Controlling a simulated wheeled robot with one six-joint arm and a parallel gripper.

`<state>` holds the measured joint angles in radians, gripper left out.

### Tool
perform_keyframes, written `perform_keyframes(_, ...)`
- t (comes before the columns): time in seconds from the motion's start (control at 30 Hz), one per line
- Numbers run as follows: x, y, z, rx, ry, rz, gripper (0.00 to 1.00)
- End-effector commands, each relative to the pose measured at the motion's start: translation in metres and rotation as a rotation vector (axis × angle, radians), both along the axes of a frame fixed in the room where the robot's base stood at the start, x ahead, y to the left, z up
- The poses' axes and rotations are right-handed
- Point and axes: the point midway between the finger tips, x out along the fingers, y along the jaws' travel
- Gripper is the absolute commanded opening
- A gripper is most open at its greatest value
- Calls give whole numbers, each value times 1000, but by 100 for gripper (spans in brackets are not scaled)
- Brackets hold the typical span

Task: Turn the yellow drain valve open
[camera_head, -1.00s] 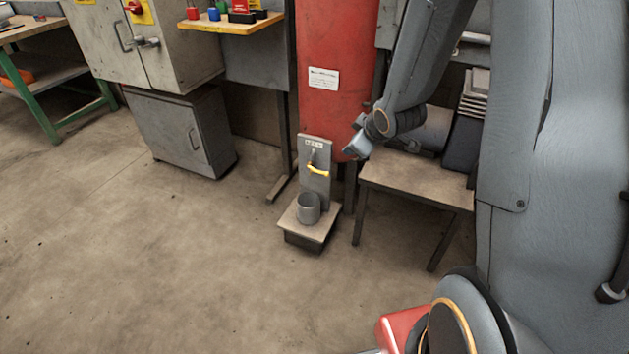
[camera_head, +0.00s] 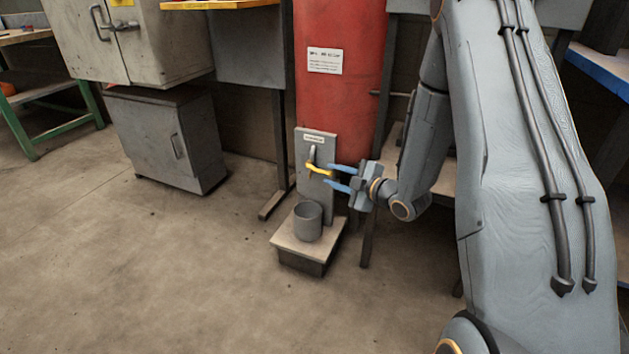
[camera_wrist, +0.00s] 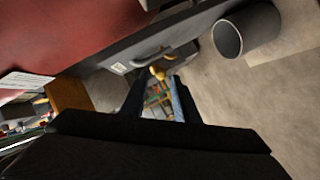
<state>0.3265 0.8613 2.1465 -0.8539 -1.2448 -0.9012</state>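The yellow drain valve handle (camera_head: 318,169) sits on a grey upright plate (camera_head: 327,205) in front of the red tank (camera_head: 340,110). It lies roughly crosswise, tilted slightly down to the right. My gripper (camera_head: 331,177) is open, with its blue fingers pointing left at the handle from its right side. The upper fingertip is close to the handle's right end; I cannot tell whether they touch. In the wrist view the yellow handle (camera_wrist: 158,72) shows just beyond the fingertips, around the gap between them.
A grey cup (camera_head: 308,222) stands on a small low stand (camera_head: 300,255) below the valve. A table (camera_head: 394,150) is partly hidden behind my arm. A grey cabinet (camera_head: 165,140) stands to the left. The floor in front is clear.

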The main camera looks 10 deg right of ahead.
Motion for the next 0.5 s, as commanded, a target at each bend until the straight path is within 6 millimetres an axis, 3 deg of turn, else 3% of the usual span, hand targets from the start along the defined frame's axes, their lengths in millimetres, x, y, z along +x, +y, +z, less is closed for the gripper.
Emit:
perform_keyframes(0.27,13,0,-6,0,-28,10,28)
perform_keyframes(0.5,41,16,-14,-2,-28,11,28)
